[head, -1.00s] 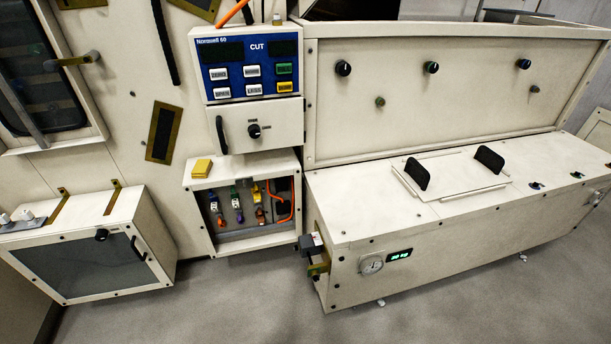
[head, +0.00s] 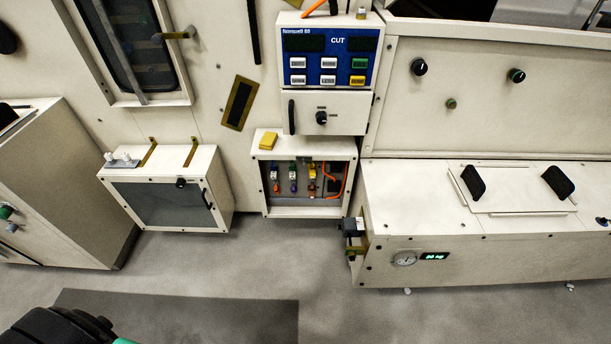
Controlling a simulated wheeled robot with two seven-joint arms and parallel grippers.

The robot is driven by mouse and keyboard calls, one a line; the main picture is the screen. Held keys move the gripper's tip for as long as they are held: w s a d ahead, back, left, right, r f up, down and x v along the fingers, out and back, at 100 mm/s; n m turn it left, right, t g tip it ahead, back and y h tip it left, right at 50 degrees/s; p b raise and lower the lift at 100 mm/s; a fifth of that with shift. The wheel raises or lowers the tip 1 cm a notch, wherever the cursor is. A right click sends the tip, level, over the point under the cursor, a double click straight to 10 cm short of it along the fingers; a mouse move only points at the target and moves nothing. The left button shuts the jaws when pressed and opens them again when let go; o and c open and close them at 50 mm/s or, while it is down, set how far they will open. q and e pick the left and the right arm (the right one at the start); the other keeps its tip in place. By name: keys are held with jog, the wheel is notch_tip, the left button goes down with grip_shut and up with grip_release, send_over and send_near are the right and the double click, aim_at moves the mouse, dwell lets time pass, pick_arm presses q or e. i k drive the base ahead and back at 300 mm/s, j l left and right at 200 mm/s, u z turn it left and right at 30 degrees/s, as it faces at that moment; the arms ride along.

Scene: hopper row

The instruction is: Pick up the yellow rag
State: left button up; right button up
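A small yellow folded piece, which looks like the yellow rag (head: 268,141), lies on top of the low cream box with the open front (head: 262,155). It rests near the left end of the box's top, below the blue control panel. Nothing touches it except the surface under it. Neither of my grippers' fingers shows in the head view. A black rounded part with a bit of green at the bottom left edge seems to be my own arm.
A low cabinet with a grey window (head: 160,205) stands left of the open box. A long cream machine with two black handles (head: 480,240) stands to the right. A dark mat (head: 190,318) lies on the grey floor in front, where there is free room.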

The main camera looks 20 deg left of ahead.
aim_at(266, 143)
jog(key=i+j+z, duration=0.25)
jog(key=j, duration=0.25)
jog(key=j+z, duration=0.25)
jog(key=j, duration=0.2)
jog(key=j+z, duration=0.25)
jog(key=j, duration=0.3)
